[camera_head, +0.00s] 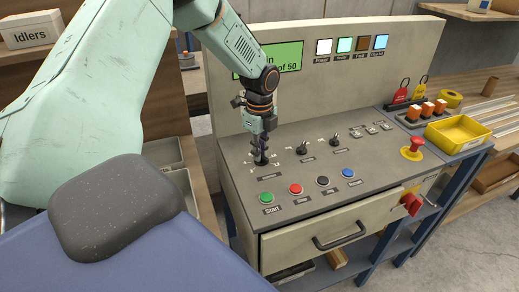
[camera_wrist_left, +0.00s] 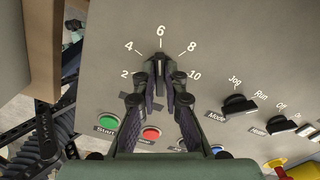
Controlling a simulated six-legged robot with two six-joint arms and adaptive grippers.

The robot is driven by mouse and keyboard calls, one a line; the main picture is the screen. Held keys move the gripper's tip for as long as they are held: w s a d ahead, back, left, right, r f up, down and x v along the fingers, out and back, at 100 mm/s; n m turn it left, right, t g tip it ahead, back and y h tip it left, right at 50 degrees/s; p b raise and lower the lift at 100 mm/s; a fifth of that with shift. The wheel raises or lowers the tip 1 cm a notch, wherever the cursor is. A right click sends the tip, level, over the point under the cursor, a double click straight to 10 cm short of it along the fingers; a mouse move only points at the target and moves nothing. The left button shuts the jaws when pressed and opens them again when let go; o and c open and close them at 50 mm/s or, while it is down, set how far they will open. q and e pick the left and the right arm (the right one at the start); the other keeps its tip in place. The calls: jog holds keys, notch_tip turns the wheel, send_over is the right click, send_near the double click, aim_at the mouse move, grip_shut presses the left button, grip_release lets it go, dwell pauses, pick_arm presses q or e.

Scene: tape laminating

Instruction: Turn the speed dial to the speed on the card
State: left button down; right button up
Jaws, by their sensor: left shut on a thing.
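The speed dial (camera_wrist_left: 160,68) is a dark knob on the grey panel, ringed by the marks 2, 4, 6, 8 and 10. Its narrow end points up toward the 6. My left gripper (camera_wrist_left: 161,82) is shut on the dial, one finger on each side. In the head view my left gripper (camera_head: 262,143) comes down onto the dial (camera_head: 261,159) at the panel's left, and its fingers partly hide the knob. I cannot make out a card with a speed in either view. My right gripper is not in view.
Mode (camera_head: 302,148) and heater (camera_head: 334,140) switches stand right of the dial. Green start (camera_head: 266,198), red (camera_head: 295,188), black and blue buttons lie in front. A red emergency stop (camera_head: 416,144) and yellow tray (camera_head: 457,132) are further right. My arm covers part of the green display (camera_head: 285,57).

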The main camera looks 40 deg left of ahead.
pick_arm(q)
jog(key=n+p, duration=0.4)
jog(key=shift+s+d+r+n+p, duration=0.1)
jog(key=shift+s+r+n+p, duration=0.1)
jog(key=shift+n+p, duration=0.15)
jog(key=n+p, duration=0.3)
jog(key=n, duration=0.1)
jog(key=shift+f+n, duration=0.1)
jog(key=shift+n, duration=0.15)
dwell(0.3)
jog(key=c, duration=1.4)
grip_release()
jog(key=shift+w+d, duration=0.1)
jog(key=shift+d, duration=0.05)
